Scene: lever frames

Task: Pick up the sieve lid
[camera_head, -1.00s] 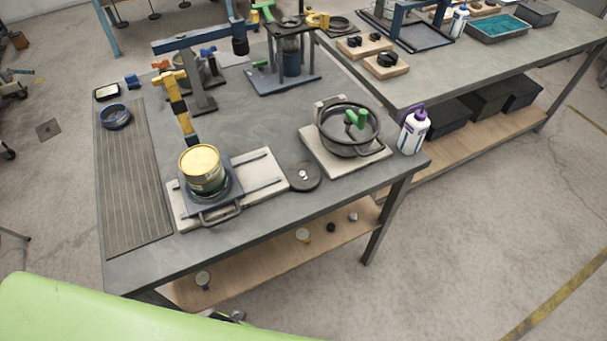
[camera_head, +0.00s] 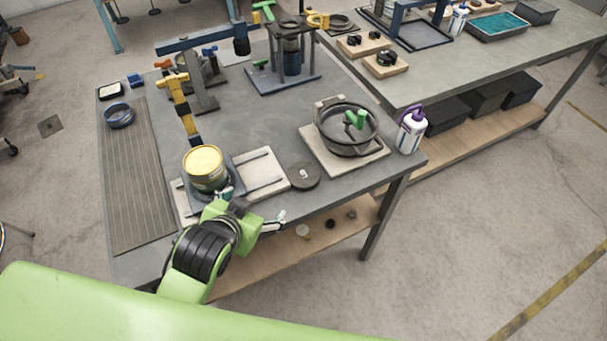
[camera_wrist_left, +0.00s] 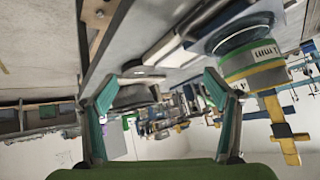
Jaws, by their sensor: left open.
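The sieve lid appears to be the flat dark round disc (camera_head: 304,177) with a small light knob, lying on the table near its front edge. It sits between the pale slide board and the pot board. My left gripper (camera_head: 252,204) is open and empty at the front edge of the table, left of and nearer than the disc, without touching it. In the left wrist view its two fingers (camera_wrist_left: 165,105) stand wide apart. A flat disc (camera_wrist_left: 139,73) that looks like the lid shows between them, farther off. My right gripper is in neither view.
A yellow-topped can (camera_head: 205,167) stands on a slide board (camera_head: 262,169) close behind my left gripper. A dark pot (camera_head: 347,131) with a green handle stands right of the disc, beside a white bottle (camera_head: 412,133) with a purple top. A lower shelf (camera_head: 270,256) lies underneath.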

